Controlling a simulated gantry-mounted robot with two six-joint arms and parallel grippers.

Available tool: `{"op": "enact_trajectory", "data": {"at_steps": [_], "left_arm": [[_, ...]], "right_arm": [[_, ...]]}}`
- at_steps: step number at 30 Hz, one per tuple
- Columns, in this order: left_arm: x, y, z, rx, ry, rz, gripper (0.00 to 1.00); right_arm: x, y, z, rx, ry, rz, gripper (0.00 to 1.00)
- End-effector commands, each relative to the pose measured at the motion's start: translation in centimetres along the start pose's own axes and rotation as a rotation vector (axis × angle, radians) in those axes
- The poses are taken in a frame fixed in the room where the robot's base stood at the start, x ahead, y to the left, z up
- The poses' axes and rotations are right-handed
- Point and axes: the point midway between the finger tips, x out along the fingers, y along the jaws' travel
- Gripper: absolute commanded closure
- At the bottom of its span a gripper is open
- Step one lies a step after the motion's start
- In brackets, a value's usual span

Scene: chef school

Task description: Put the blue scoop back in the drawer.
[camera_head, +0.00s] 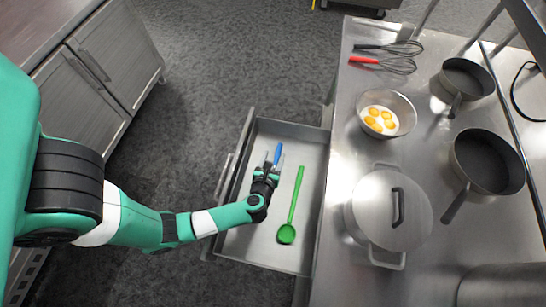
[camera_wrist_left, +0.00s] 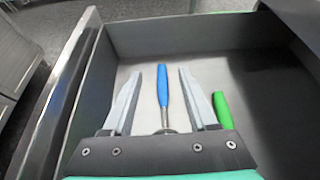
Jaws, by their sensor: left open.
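The blue scoop lies in the open drawer (camera_head: 250,243); its blue handle (camera_head: 277,153) shows just beyond my left gripper (camera_head: 271,166). In the left wrist view the blue handle (camera_wrist_left: 162,86) stands between the two spread fingers of the left gripper (camera_wrist_left: 156,95), apart from both. The left gripper is open. The scoop's head is hidden under the gripper. My right gripper is not in view.
A green spoon (camera_head: 286,232) lies in the drawer right of the gripper. Drawer walls surround it. The steel counter to the right holds a lidded pot (camera_head: 372,205), pans (camera_head: 488,160), a bowl of eggs (camera_head: 402,110) and whisks (camera_head: 400,66).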

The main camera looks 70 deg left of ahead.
Motion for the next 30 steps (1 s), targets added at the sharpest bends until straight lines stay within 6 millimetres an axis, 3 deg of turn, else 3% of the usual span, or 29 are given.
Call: {"op": "enact_trajectory", "data": {"at_steps": [5,18,23,30], "left_arm": [[-1.4,-0.1,0.4,0.003,0.001,-0.004,0.41],[-10.6,-0.2,0.4,0.002,0.000,-0.006,0.41],[-12.0,-0.1,0.3,0.001,0.000,-0.002,0.41],[-12.2,0.0,0.3,0.000,0.000,0.001,0.41]], "right_arm": [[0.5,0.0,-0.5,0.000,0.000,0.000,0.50],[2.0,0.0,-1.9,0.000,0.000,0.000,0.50],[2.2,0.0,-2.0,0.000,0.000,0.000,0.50],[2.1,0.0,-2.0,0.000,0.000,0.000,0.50]]}}
